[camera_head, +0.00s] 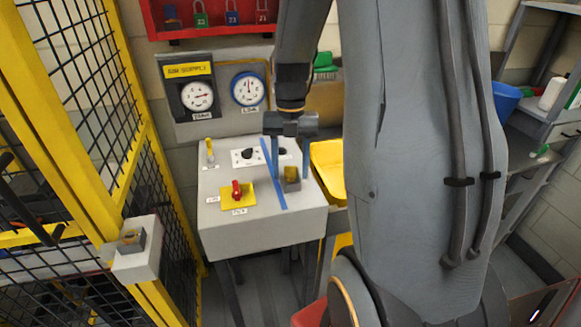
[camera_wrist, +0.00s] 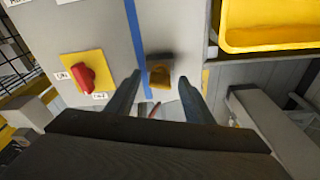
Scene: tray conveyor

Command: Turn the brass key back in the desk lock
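The desk (camera_head: 262,235) is a light grey sloped console. The desk lock with its brass key (camera_head: 292,174) sits at the right of a blue stripe on the desk top. In the wrist view, the brass key (camera_wrist: 160,80) lies between the two fingers, seen from above. My gripper (camera_head: 290,177) points down over it, and in the wrist view my gripper (camera_wrist: 158,82) has its fingers apart on either side, with visible gaps. Whether the fingertips reach down to the key's height is unclear. The key's exact turn angle is hard to tell.
A red switch on a yellow plate (camera_head: 237,194) is left of the stripe. A yellow-topped part (camera_head: 210,151) stands at the desk's back left. A yellow bin (camera_head: 328,172) is close on the right. A fence lock box (camera_head: 135,255) is at the left, by the yellow fence.

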